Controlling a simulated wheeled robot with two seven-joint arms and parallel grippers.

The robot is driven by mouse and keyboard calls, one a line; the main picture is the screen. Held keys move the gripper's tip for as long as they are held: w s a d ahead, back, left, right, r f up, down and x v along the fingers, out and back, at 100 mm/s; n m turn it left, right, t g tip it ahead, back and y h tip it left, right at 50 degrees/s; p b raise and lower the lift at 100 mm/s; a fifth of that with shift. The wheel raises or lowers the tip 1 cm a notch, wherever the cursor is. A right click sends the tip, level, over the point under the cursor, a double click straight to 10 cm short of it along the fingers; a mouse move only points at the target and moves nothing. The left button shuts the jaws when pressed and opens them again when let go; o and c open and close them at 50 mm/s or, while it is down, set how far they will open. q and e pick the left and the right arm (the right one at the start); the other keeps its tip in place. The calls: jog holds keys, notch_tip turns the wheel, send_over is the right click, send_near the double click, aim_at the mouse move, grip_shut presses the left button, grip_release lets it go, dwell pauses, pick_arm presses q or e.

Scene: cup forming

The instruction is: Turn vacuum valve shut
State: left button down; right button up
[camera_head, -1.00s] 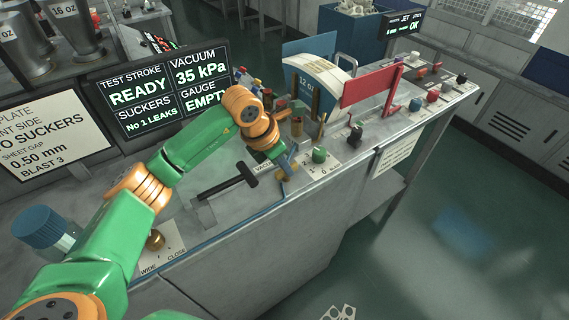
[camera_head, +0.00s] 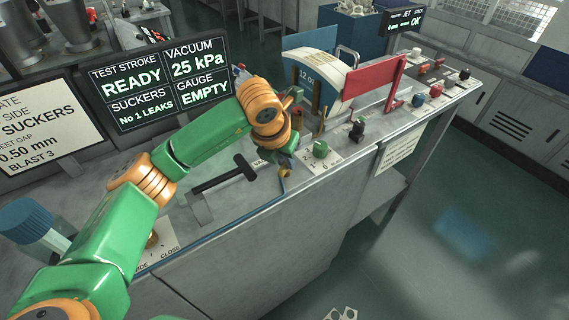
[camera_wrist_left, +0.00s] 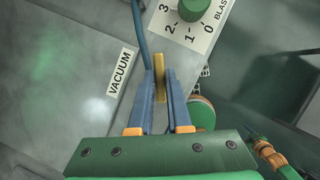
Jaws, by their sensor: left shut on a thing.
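The vacuum valve has a brass handle (camera_wrist_left: 159,76), which in the left wrist view lies between my blue fingertips, pointing along them. The VACUUM label (camera_wrist_left: 121,72) is to its left, and a blue hose (camera_wrist_left: 139,30) runs up beside it. My left gripper (camera_wrist_left: 160,90) is shut on the handle. In the head view my left gripper (camera_head: 284,166) is at the bench's front edge, and my wrist hides most of the valve. A display (camera_head: 164,85) reads vacuum 25 kPa, gauge EMPTY. My right gripper is not in view.
A green BLAST dial (camera_head: 320,149) stands close to the right of my gripper. A black T-handle (camera_head: 240,172) is close to the left. A red panel (camera_head: 373,84) and coloured knobs are farther right. The floor in front is open.

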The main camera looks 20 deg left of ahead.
pick_arm(q)
jog(key=n+b, duration=0.1)
jog(key=n+y+b, duration=0.1)
jog(key=n, duration=0.1)
jog(key=shift+d+f+n, duration=0.1)
jog(key=shift+d+n, duration=0.05)
jog(key=shift+n, duration=0.15)
jog(key=n+y+b, duration=0.1)
jog(key=n, duration=0.1)
jog(key=shift+w+n+b, duration=0.1)
jog(key=shift+n+b, duration=0.25)
jog(key=shift+n, duration=0.05)
jog(key=n+y, duration=0.1)
jog(key=n, duration=0.1)
jog(key=shift+d+n+g+b, duration=0.1)
jog(key=shift+n+g+b, duration=0.2)
jog(key=shift+b, duration=0.1)
jog(key=shift+r+n+g+y, duration=0.2)
jog(key=shift+n+g+y, duration=0.35)
jog(key=shift+n, duration=0.95)
jog(key=c, duration=0.9)
grip_release()
jog(key=shift+o, duration=0.2)
jog(key=v, duration=0.7)
